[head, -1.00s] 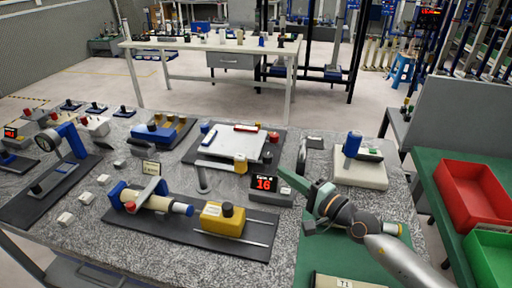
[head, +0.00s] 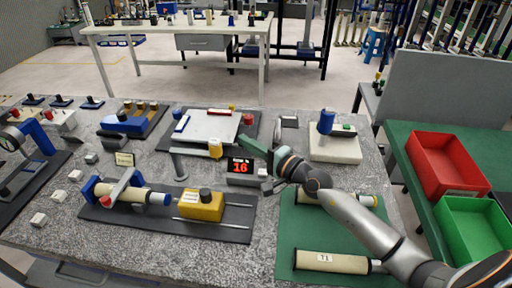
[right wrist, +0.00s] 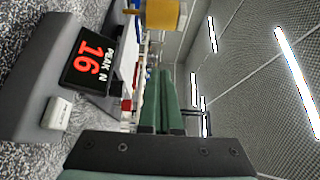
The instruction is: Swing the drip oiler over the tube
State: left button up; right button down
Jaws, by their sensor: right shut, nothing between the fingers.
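The drip oiler is a small yellow cup (head: 215,148) at the right end of a grey swing arm on a post (head: 179,165). The cup also shows at the top of the right wrist view (right wrist: 163,14). The cream tube (head: 147,197) lies in a clamp fixture with blue ends on a dark plate, in front and to the left of the cup. The oiler arm points right, away from the tube. My right gripper (head: 244,142) is shut and empty, with green fingers just right of the cup and apart from it. My left gripper is out of view.
A display reading 16 (head: 240,168) stands close below my right gripper. A yellow block (head: 201,207) sits on rails right of the tube. A white tray (head: 207,126) lies behind the oiler. A green mat (head: 290,232) with more tubes is at the right.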

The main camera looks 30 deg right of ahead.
jog(key=w+a+p, duration=0.1)
jog(key=a, duration=0.1)
jog(key=w+a+p, duration=0.1)
jog(key=shift+w+a+r, duration=0.15)
jog(key=shift+w+a, duration=0.25)
jog(key=shift+s+a, duration=0.5)
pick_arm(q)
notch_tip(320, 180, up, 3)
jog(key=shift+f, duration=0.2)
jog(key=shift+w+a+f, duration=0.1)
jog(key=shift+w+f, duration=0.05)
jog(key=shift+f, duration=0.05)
pick_arm(e)
jog(key=shift+s+f, duration=0.1)
jog(key=shift+f, duration=0.1)
jog(key=shift+s+a, duration=0.2)
jog(key=shift+s, duration=0.05)
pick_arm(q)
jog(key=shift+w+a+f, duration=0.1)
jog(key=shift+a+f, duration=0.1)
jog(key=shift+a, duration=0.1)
